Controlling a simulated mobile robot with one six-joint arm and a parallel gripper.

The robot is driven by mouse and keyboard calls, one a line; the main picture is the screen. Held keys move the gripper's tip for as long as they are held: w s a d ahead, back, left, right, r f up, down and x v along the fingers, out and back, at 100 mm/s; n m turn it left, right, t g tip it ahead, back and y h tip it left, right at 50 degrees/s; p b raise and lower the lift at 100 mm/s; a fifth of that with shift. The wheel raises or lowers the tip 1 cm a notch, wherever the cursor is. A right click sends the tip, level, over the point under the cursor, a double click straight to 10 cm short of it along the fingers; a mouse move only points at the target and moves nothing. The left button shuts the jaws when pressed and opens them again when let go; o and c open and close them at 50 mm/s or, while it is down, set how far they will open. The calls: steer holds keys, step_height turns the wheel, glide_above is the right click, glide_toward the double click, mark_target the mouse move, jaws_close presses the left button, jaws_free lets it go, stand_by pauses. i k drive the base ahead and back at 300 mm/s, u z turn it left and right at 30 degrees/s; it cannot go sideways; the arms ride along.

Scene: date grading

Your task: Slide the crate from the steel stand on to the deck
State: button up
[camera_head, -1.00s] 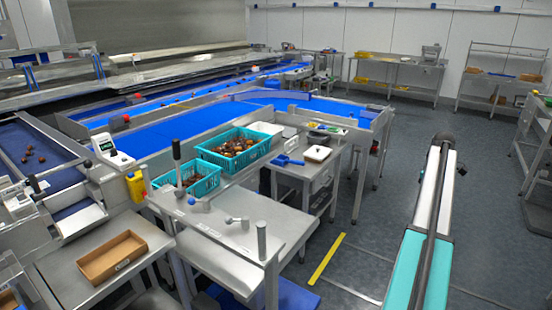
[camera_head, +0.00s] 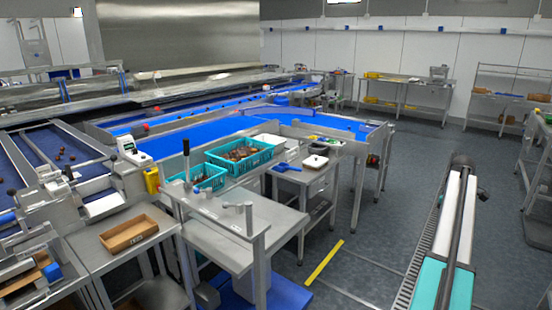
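A teal crate (camera_head: 267,160) with brown dates inside sits at the edge of the blue belt line, left of centre. A second teal crate (camera_head: 214,183) stands nearer, partly hidden by an upright post and handle. A steel stand (camera_head: 284,216) with a flat top and upright posts is in front of them. I cannot tell which surface carries the nearer crate. No deck can be made out for certain. My gripper is not seen in this view.
A tan tray (camera_head: 128,233) lies on the steel bench at left. Blue belts (camera_head: 205,132) run behind the crates. A yellow floor stripe (camera_head: 324,263) crosses open grey floor (camera_head: 375,220).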

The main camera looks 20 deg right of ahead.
mark_target(202, 184)
steer(key=u, duration=0.35)
steer(key=k, duration=0.3)
steer(key=z, duration=1.6)
steer(key=i, duration=3.3)
steer(key=z, duration=0.05)
